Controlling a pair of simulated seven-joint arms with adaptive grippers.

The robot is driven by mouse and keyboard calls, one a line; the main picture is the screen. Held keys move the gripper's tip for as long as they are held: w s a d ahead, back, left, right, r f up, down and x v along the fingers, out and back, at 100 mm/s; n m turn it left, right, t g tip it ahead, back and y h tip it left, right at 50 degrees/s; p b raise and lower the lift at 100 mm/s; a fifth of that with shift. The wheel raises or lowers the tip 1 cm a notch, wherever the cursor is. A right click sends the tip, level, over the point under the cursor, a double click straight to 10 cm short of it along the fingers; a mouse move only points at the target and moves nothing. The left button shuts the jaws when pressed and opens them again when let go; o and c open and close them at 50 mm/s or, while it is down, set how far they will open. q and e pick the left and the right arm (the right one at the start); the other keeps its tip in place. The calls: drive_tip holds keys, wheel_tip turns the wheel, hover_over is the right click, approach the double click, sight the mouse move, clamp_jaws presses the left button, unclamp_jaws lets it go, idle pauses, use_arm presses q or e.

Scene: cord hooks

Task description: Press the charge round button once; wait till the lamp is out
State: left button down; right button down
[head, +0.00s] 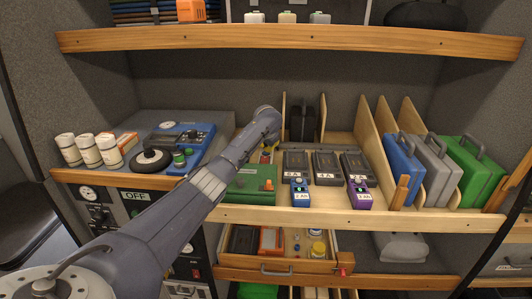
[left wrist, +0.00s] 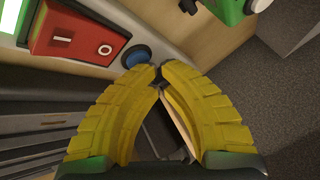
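In the left wrist view a round blue button (left wrist: 136,57) sits on a grey panel (left wrist: 178,22), beside a red rocker switch (left wrist: 80,36) marked I and O. No label reading "charge" is legible. A bright green lit patch (left wrist: 12,18) shows at the top left corner; I cannot tell if it is the lamp. My left gripper (left wrist: 158,73) has its yellow fingers closed together with no object seen between them. Its tips are just beside the blue button; contact cannot be told. In the head view the left gripper (head: 266,157) is mostly hidden behind my arm, at the shelf. My right gripper is out of view.
A green box (head: 250,184) with an orange knob and several battery packs (head: 325,165) stand on the shelf near the left gripper. Blue, grey and green cases (head: 473,165) stand at the right. An open drawer (head: 280,272) sticks out below.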

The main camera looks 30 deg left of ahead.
use_arm(q)
drive_tip(key=shift+r, duration=0.8)
drive_tip(key=shift+r, duration=0.1)
drive_tip(key=shift+r, duration=2.45)
